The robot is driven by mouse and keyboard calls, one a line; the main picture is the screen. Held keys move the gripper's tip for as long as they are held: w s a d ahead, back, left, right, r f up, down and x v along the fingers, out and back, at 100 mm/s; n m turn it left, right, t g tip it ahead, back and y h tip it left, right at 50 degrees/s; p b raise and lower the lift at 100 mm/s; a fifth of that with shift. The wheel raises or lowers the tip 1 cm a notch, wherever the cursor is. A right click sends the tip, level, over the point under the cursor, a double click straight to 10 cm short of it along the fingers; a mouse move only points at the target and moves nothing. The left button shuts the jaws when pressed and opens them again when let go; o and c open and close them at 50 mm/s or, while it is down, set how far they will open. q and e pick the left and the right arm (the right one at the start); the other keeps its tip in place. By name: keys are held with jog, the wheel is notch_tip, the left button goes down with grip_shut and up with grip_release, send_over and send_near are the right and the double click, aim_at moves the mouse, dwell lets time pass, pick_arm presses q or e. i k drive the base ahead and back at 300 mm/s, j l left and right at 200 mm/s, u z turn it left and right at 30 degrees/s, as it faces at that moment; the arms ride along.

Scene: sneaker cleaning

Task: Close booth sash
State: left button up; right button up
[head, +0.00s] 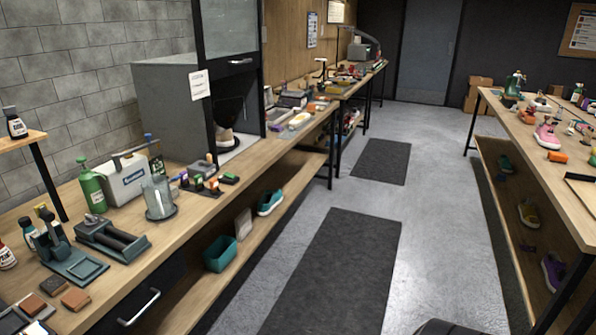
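The grey booth (165,98) stands on the left workbench, against the block wall. Its glass sash (228,28) is raised in a dark frame, with a bar handle (241,62) along its lower edge. The booth's front is open below the sash. The top of the sash is cut off by the picture edge. Neither of my grippers is in view.
The left workbench (185,225) holds a green spray bottle (91,185), a white case (125,180) and several tools. A right workbench (520,125) holds shoes. Dark mats (335,270) lie on the clear floor between them. A drawer handle (140,308) projects at lower left.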

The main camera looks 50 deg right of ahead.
aim_at(221, 67)
jog(key=i+l+z, duration=0.15)
jog(key=l+z, duration=0.15)
jog(key=i+l+z, duration=0.3)
jog(key=l, duration=0.2)
jog(key=i+l+z, duration=0.1)
jog(key=l+z, duration=0.25)
jog(key=i+l, duration=0.45)
jog(key=i+l+u, duration=0.35)
jog(key=i+l, duration=0.15)
jog(key=i, duration=0.25)
jog(key=i+l+u, duration=0.35)
jog(key=i+l, duration=0.35)
jog(key=i+l+u, duration=0.3)
jog(key=i+l, duration=0.25)
jog(key=l, duration=0.3)
jog(key=i, duration=0.4)
